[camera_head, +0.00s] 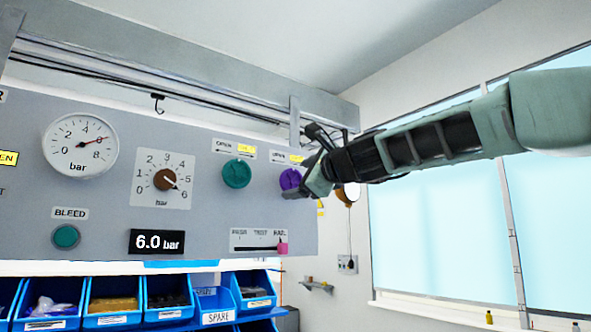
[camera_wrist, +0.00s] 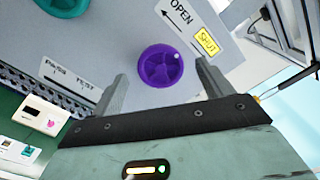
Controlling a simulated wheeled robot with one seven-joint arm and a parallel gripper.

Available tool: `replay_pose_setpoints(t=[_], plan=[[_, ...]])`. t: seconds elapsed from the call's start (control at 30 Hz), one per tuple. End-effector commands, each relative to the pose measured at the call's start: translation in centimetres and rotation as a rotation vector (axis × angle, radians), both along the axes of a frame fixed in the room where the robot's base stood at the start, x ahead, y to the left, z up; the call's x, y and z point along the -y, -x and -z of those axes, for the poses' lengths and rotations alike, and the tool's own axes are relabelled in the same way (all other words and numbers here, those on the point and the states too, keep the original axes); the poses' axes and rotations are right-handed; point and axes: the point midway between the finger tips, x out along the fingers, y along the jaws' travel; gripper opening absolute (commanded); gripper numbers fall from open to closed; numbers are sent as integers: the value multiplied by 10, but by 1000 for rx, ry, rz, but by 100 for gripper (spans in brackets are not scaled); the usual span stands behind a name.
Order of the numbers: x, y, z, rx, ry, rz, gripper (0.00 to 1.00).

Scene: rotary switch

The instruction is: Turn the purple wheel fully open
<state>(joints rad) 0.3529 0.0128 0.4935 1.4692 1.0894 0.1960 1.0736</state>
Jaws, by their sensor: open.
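The purple wheel (camera_head: 290,179) is on the right part of the grey panel (camera_head: 110,230), partly hidden by my gripper (camera_head: 316,180) in the head view. The wrist view shows the whole round purple wheel (camera_wrist: 161,66) with a small pale dot near its upper right rim. My gripper (camera_wrist: 160,86) is open, with one finger to the left of the wheel and one to the right. Whether either finger touches it I cannot tell. A label beside the wheel (camera_wrist: 188,18) reads OPEN with an arrow, next to a yellow SHUT tag (camera_wrist: 206,42).
A teal wheel (camera_head: 236,173) is left of the purple one. A slider with a pink knob (camera_head: 282,248) sits below. A gauge (camera_head: 80,144), brown dial (camera_head: 165,179) and 6.0 bar display (camera_head: 157,242) are farther left. Blue bins (camera_head: 218,316) stand under the panel.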

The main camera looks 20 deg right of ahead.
Motion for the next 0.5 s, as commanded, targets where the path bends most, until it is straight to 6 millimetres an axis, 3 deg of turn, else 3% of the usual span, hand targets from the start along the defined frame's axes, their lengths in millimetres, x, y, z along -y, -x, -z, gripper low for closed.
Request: replay_pose_setpoints(t=[0.2,0.5], plan=[[-7,-20,-1,0,0,0,79],[-8,-22,0,1,2,-1,79]])
